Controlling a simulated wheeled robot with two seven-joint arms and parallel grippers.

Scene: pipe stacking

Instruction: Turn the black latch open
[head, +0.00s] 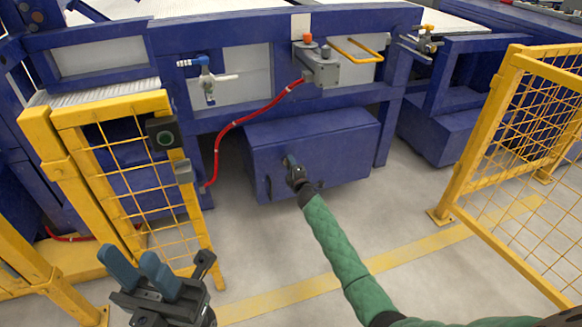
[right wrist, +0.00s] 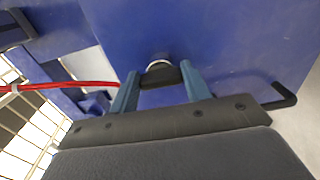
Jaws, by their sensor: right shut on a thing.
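The black latch (right wrist: 160,74) sits on a round silver mount on the front of the blue box (head: 330,148). In the right wrist view, the two blue-grey fingers of my right gripper (right wrist: 160,78) stand on either side of the latch and are shut on it. In the head view, my right gripper (head: 291,162) is at the box front and hides the latch. My left gripper (head: 143,268) is low at the left, far from the box, with its fingers apart and nothing between them.
A black handle (right wrist: 284,97) sticks out of the box to the right of the latch. A red hose (head: 233,122) hangs left of the box. Yellow mesh fences stand at the left (head: 118,111) and right (head: 478,150). The floor (head: 262,244) before the box is clear.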

